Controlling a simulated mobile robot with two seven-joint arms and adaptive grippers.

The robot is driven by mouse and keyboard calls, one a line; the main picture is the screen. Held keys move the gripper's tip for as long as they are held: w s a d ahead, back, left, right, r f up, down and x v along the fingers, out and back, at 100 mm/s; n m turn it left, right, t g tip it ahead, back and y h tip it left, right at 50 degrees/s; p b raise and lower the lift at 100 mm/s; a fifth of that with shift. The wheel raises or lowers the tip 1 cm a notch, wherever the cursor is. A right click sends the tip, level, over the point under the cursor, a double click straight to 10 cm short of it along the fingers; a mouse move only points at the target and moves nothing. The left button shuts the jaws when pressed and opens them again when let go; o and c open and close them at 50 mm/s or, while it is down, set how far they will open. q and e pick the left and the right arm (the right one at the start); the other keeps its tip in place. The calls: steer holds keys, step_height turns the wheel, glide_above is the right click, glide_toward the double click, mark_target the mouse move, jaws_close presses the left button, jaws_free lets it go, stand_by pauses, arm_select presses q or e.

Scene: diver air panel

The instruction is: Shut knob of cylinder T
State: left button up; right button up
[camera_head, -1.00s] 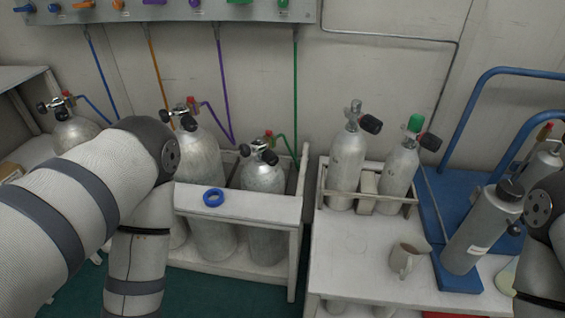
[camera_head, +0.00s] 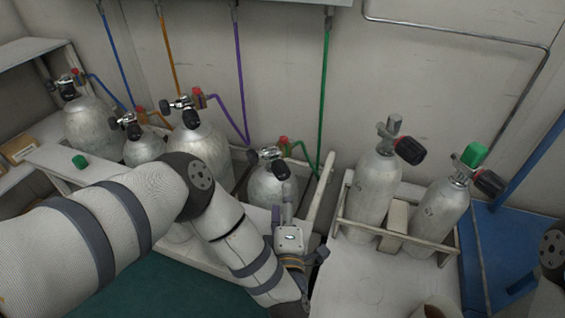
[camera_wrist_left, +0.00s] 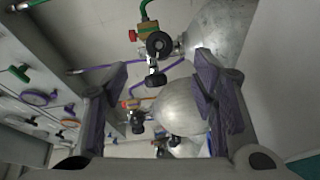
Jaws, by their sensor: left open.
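Several silver cylinders with black valve knobs stand along the wall. No letter T is readable on any of them, so I cannot tell which is cylinder T. The cylinder with the green hose (camera_head: 268,184) stands in the white rack, its black knob (camera_head: 281,171) facing front. My left gripper (camera_head: 284,210) is just in front of and below that knob. In the left wrist view the left gripper (camera_wrist_left: 160,92) is open and empty, and the black knob (camera_wrist_left: 159,45) shows ahead between its fingers, apart from them. My right gripper is out of view.
Cylinders with purple (camera_head: 202,142), orange (camera_head: 143,148) and blue (camera_head: 90,125) hoses stand to the left. Two hoseless cylinders (camera_head: 372,190) (camera_head: 437,215) stand in a holder on the right table. A blue trolley (camera_head: 500,240) is at right.

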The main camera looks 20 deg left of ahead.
mark_target(283, 176)
arm_select(q)
steer(key=b+x, duration=0.1)
steer(key=x, duration=0.9)
steer(key=shift+w, duration=0.15)
steer(key=c, duration=1.1)
